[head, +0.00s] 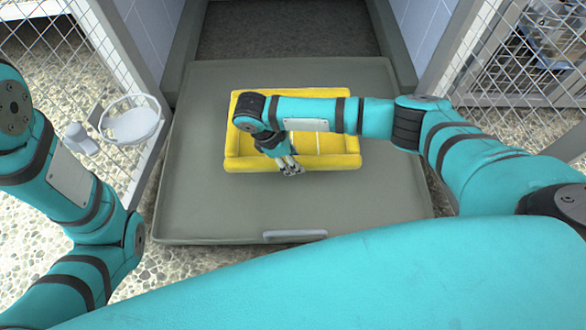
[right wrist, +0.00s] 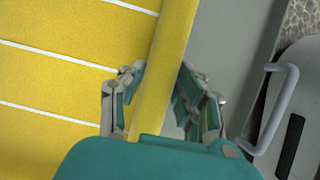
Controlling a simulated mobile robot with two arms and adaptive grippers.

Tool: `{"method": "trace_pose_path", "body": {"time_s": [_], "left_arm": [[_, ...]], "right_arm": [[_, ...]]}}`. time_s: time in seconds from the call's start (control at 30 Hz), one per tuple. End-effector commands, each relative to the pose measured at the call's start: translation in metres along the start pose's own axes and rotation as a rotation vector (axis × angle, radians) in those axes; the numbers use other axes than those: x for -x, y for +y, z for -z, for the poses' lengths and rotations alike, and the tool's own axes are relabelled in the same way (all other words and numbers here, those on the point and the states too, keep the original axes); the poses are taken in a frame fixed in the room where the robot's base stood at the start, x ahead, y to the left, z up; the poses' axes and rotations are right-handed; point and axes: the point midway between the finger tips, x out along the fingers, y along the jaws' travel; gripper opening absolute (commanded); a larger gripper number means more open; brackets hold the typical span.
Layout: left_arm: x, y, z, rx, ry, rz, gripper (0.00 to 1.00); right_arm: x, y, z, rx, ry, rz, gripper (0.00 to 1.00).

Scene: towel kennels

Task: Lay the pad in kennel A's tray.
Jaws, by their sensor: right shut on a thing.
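The yellow pad (head: 342,162) has a thick raised rim and thin white stripes. In the head view it is over the middle of the wide grey tray (head: 220,212), within its edges. It looks flat and level; I cannot tell whether it touches the tray. My right gripper (head: 291,167) is at the pad's near edge. In the right wrist view the pad (right wrist: 60,85) fills the left side, and my right gripper's fingers (right wrist: 157,75) are on both sides of its rim, shut on it. My right arm hides part of the pad. My left gripper is out of view.
The tray has a pale handle (head: 295,235) at its near edge. Wire-mesh doors (head: 520,65) stand at both sides. A white bowl (head: 131,120) in a holder is left of the tray. Bare tray surface surrounds the pad. The floor is pebbled.

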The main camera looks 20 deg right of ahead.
Motion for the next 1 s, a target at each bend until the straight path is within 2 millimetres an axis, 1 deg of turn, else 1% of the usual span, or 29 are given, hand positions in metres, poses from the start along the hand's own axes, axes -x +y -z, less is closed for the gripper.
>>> {"method": "trace_pose_path", "body": {"time_s": [0.03, 0.17, 0.3, 0.37, 0.63, 1.0], "left_arm": [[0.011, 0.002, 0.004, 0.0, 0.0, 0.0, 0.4], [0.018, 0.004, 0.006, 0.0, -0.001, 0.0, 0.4], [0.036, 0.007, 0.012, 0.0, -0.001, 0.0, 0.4], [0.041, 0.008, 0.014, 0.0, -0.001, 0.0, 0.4], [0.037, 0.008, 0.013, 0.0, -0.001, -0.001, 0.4], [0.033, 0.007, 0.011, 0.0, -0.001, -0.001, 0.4]], "right_arm": [[-0.01, 0.001, 0.005, -0.001, 0.002, -0.002, 0.0], [-0.019, 0.0, 0.009, -0.001, 0.002, -0.002, 0.0], [-0.04, 0.0, 0.017, -0.001, 0.0, 0.0, 0.0], [-0.045, 0.0, 0.019, -0.001, 0.001, -0.001, 0.0], [-0.042, 0.0, 0.018, -0.002, 0.002, -0.001, 0.0], [-0.052, 0.0, 0.022, -0.002, 0.0, 0.0, 0.0]]}}
